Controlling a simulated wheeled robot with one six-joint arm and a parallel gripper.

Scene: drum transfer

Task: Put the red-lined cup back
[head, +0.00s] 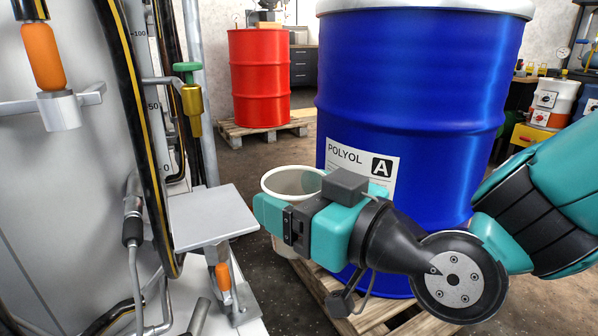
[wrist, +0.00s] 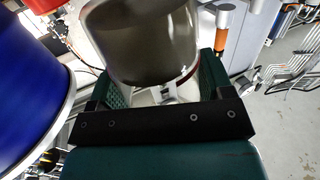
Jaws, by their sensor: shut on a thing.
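The cup (head: 287,184), pale with an open top, is held upright in my gripper (head: 275,207) in front of the blue drum. In the wrist view the cup (wrist: 145,45) fills the space between the two teal fingers of my gripper (wrist: 160,82), which is shut on it. A thin dark red line shows low on its wall there. A bare grey plate (head: 212,218) sticks out from the machine just left of my gripper; the cup is apart from it. Part of the cup is hidden behind my gripper in the head view.
A blue drum (head: 420,85) labelled POLYOL A stands on a pallet (head: 372,315) close behind my arm. A red drum (head: 263,80) on a pallet is farther back. The machine's column, a hose and a green-handled valve (head: 188,90) stand at the left.

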